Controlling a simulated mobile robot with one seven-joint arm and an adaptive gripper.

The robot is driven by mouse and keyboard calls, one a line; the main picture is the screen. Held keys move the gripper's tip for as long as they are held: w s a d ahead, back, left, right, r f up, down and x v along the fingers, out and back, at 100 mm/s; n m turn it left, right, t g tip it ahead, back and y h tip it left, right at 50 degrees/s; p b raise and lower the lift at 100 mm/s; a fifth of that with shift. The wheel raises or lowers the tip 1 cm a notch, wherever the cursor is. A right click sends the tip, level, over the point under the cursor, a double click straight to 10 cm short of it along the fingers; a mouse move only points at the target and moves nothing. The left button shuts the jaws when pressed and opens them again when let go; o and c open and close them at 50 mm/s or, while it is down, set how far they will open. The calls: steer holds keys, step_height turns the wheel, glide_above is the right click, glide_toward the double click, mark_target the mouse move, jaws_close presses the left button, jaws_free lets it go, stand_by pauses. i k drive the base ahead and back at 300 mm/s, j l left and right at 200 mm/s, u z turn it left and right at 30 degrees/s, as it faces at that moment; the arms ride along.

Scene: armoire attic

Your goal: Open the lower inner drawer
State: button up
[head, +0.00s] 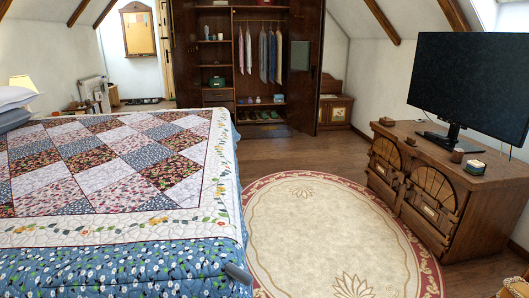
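The open wooden armoire (234,60) stands against the far wall, beyond the bed. Inside its lower left part is a small stack of inner drawers (218,95) below the shelves. The lower inner drawer (219,104) sits at the bottom of this stack and looks shut, though it is small and far off. Part of the armoire's base is hidden behind the bed's far corner. My gripper cannot be made out in the head view. A small grey piece shows at the bottom edge by the bed's near corner; I cannot tell what it is.
A bed with a patchwork quilt (110,165) fills the left side. A round cream rug (325,230) lies right of it. A wooden dresser (440,185) with a black television (470,85) stands at right. Bare floor (300,150) leads to the armoire, whose right door (305,75) stands open.

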mark_target(229, 105)
steer(key=i+l+z, duration=0.6)
steer(key=i+z, duration=0.2)
steer(key=i, duration=0.15)
steer(key=i+u, duration=0.1)
steer(key=i, duration=0.35)
steer(key=i+l, duration=0.15)
steer(key=i, duration=0.3)
steer(key=i+l+u, duration=0.15)
steer(key=i, duration=0.35)
steer(key=i+u, duration=0.25)
steer(key=i, duration=0.45)
steer(key=i+u, duration=0.25)
steer(key=i, duration=0.45)
steer(key=i+l+u, duration=0.1)
steer(key=i+u, duration=0.25)
steer(key=i, duration=2.5)
steer(key=i+u, duration=0.25)
steer(key=i, duration=0.25)
steer(key=i+l+u, duration=0.1)
steer(key=i+u, duration=0.15)
steer(key=i, duration=0.25)
steer(key=i+l+u, duration=0.25)
steer(key=i, duration=0.25)
steer(key=i+l+u, duration=0.25)
steer(key=i, duration=0.2)
steer(key=i+z, duration=0.25)
steer(key=i, duration=1.05)
